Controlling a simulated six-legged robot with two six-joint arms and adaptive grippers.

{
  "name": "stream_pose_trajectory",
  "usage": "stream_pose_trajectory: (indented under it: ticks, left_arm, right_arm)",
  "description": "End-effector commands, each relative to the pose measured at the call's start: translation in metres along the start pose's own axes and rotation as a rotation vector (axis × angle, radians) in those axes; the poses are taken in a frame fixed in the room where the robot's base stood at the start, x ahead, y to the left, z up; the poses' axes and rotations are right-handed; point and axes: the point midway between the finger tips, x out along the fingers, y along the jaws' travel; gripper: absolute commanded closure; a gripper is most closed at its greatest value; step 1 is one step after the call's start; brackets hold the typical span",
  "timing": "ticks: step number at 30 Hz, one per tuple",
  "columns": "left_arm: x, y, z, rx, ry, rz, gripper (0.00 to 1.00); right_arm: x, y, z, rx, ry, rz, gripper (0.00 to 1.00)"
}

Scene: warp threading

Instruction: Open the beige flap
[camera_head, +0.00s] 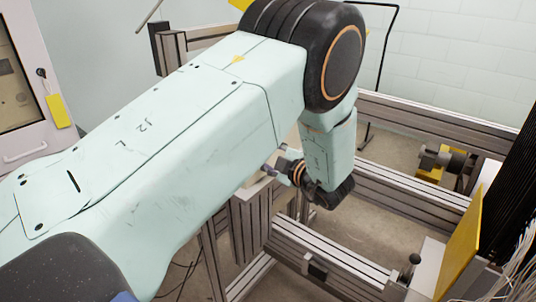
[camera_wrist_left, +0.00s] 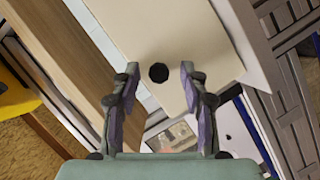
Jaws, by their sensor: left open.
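The beige flap (camera_wrist_left: 195,35) fills the upper middle of the left wrist view as a pale, flat panel. A round black knob (camera_wrist_left: 158,72) shows against its lower left part. My left gripper (camera_wrist_left: 160,73) is open, one finger on each side of the knob in the picture, with a visible space on both sides. I cannot tell how far the fingertips are from the panel. In the head view my left arm covers most of this spot. My right gripper is in neither view.
A wooden board (camera_wrist_left: 75,60) runs beside the flap in the wrist view. Metal frame rails (camera_head: 420,200) cross the head view at the right. A yellow panel (camera_head: 463,240) and dark vertical strands (camera_head: 512,180) stand at the far right. A white cabinet (camera_head: 25,90) is at the left.

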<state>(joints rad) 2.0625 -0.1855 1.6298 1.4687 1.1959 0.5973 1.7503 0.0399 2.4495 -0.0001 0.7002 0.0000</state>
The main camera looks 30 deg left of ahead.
Motion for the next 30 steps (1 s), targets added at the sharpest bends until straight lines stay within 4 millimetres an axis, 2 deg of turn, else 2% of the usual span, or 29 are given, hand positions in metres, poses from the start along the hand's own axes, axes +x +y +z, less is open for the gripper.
stream_pose_trajectory:
  ticks: [6,21,30]
  left_arm:
    - [-0.0015,0.0000,0.0003,0.000,0.000,0.001,0.57]
    - [-0.0003,-0.0003,-0.0002,0.001,0.001,0.000,0.99]
    - [0.0008,-0.0002,-0.0007,0.001,0.003,-0.001,1.00]
  right_arm:
    - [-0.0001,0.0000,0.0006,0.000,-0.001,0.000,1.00]
    - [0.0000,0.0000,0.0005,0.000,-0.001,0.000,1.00]
    - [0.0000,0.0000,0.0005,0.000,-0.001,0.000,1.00]
